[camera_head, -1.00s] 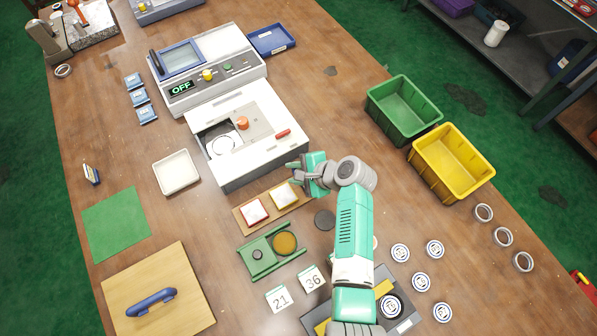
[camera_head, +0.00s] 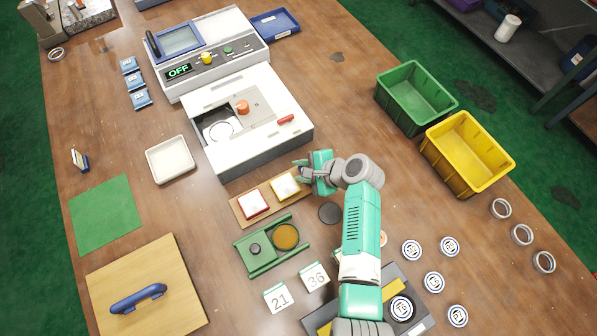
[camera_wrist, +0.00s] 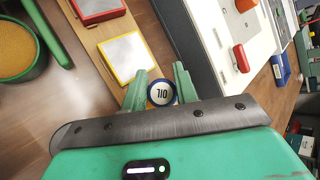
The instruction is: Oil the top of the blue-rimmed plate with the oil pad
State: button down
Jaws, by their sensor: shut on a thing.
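My gripper (camera_head: 304,170) is at the right end of a wooden strip (camera_head: 240,213), in front of the white machine. In the wrist view its two fingers (camera_wrist: 162,84) are shut on the round oil pad (camera_wrist: 161,93), which has a white top, a dark blue rim and the letters OIL. The strip bears a red-rimmed plate (camera_head: 253,204) and a yellow-rimmed plate (camera_head: 285,186); both also show in the wrist view (camera_wrist: 97,8), (camera_wrist: 125,55). I see no blue-rimmed plate; my gripper hides the strip's right end. Whether the pad touches anything is hidden.
The white machine (camera_head: 250,150), its display reading OFF, stands close behind my gripper. A green holder with an amber dish (camera_head: 286,236) is in front of the strip. A dark disc (camera_head: 330,212) lies nearby. Green (camera_head: 415,97) and yellow (camera_head: 466,153) bins stand at right.

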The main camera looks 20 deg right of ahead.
jog(key=shift+w+d+f+b, duration=0.15)
jog(key=shift+d+b, duration=0.55)
jog(key=shift+d, duration=0.1)
jog(key=shift+w+d+f+b, duration=0.1)
jog(key=shift+d+f+b, duration=0.05)
jog(key=shift+d+b, duration=0.55)
jog(key=p, duration=0.1)
jog(key=a+p, duration=0.1)
jog(key=a+r+p, duration=0.1)
jog(key=shift+s+a, duration=0.2)
jog(key=shift+s, duration=0.05)
jog(key=shift+s+a+p, duration=0.2)
jog(key=shift+a+p, duration=0.75)
jog(key=shift+p, duration=0.05)
notch_tip(320, 180, up, 8)
jog(key=p, duration=0.6)
jog(key=shift+d+f, duration=0.1)
jog(key=shift+f, duration=0.05)
